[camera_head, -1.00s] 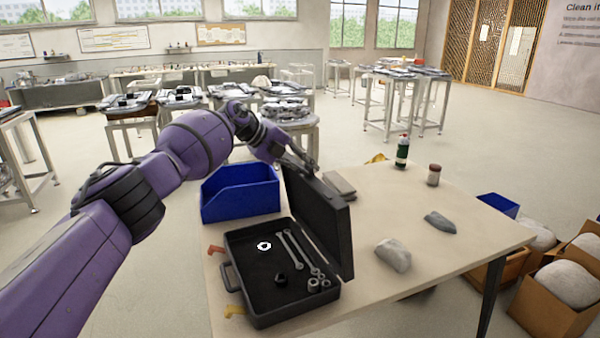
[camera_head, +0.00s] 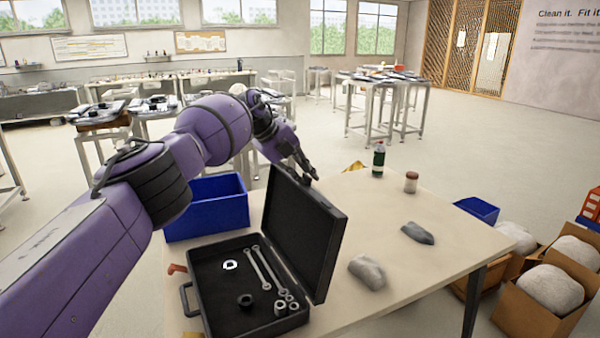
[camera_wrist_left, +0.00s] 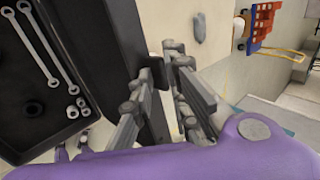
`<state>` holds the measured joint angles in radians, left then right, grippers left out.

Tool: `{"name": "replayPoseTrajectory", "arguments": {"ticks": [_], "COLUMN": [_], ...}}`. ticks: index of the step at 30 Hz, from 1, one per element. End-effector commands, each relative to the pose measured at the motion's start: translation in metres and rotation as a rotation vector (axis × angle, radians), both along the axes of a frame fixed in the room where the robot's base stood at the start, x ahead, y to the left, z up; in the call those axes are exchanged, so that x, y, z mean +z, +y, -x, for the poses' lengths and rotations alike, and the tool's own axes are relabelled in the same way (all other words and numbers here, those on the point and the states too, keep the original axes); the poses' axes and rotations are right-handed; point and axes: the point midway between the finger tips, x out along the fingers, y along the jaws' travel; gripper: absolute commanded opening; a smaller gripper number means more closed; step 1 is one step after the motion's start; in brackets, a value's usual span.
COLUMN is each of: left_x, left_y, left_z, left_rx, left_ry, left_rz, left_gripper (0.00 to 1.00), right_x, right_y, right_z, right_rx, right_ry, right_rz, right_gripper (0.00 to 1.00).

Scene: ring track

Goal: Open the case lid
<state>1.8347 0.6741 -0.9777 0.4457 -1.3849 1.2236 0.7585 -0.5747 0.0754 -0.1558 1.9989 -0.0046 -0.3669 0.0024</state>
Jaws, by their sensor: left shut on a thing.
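The black case (camera_head: 192,318) lies on the table with its tools showing. Its lid (camera_head: 305,235) stands raised, leaning a little back to the right. My left gripper (camera_head: 308,172) is at the lid's far upper edge, partly hidden behind it. In the left wrist view the fingers (camera_wrist_left: 165,80) are shut on the edge of the dark lid (camera_wrist_left: 105,45). Two wrenches (camera_head: 265,268), several small round nuts and sockets (camera_head: 286,302) and a white-ringed part (camera_head: 230,265) lie in the case. My right gripper is not in view.
A blue bin (camera_head: 210,208) stands behind the case on the left. A green bottle (camera_head: 378,160) and a jar (camera_head: 411,182) stand at the back.

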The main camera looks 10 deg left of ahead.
Motion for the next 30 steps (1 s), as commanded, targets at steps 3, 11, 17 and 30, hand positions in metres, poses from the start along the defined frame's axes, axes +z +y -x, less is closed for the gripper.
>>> {"name": "replayPoseTrajectory", "arguments": {"ticks": [3,11,17,30], "left_x": [-0.0037,-0.0042,-0.0043,0.0055], "left_y": [-0.0006,-0.0007,-0.0008,0.0051], "left_z": [0.0001,0.0002,0.0004,0.0032], "left_rx": [0.001,0.000,0.000,-0.001], "left_ry": [0.003,0.003,0.004,0.000], "left_rz": [0.000,0.000,-0.001,0.000], "left_gripper": [0.00,0.00,0.27,0.27], "right_x": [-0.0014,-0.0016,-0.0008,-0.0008], "right_y": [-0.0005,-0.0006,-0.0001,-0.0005], "right_z": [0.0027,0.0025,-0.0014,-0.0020], "right_rx": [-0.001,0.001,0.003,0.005], "right_ry": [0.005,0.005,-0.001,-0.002], "right_rz": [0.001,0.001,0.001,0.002], "right_gripper": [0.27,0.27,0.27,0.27]}}
